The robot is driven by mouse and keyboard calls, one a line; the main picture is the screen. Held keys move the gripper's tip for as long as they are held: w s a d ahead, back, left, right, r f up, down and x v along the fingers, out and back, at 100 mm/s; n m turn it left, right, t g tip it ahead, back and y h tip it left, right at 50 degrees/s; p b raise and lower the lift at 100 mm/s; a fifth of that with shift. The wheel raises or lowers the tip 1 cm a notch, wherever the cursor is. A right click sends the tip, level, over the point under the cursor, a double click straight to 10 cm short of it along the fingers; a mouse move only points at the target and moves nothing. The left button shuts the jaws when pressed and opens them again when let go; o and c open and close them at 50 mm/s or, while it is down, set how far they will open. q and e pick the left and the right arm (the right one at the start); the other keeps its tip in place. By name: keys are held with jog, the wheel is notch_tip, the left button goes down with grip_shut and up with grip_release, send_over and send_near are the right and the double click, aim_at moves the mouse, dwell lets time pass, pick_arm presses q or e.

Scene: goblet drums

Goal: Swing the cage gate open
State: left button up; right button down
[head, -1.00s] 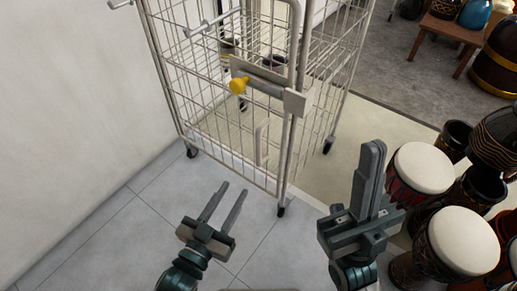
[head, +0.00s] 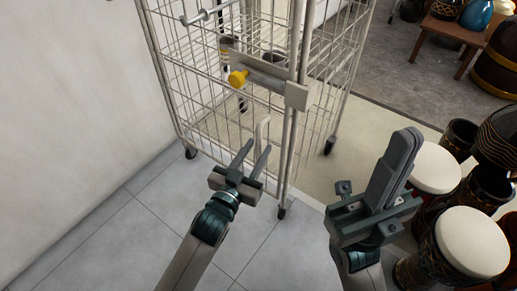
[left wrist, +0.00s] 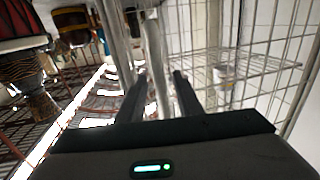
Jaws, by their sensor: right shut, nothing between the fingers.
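The wire cage (head: 330,95) stands on casters against the left wall. Its gate (head: 176,85) faces me and looks closed. A latch plate (head: 262,73) with a yellow knob (head: 237,78) crosses the gate, its right end by a catch block (head: 297,96) on the post. A small upright loop handle (head: 262,127) sits lower on the gate. My left gripper (head: 257,145) is open just below and in front of it. In the left wrist view a pale upright bar (left wrist: 157,60) shows between the open fingers (left wrist: 160,77); contact is unclear. My right gripper (head: 408,136) is shut and empty.
Goblet drums (head: 470,241) crowd the right side beside my right gripper. A wooden bench (head: 450,31) with pots stands at the back right. The wall (head: 65,100) closes the left. Tiled floor (head: 110,235) in front of the cage is free.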

pick_arm(q)
jog(key=shift+w+d, duration=0.3)
jog(key=shift+w, duration=0.4)
grip_shut()
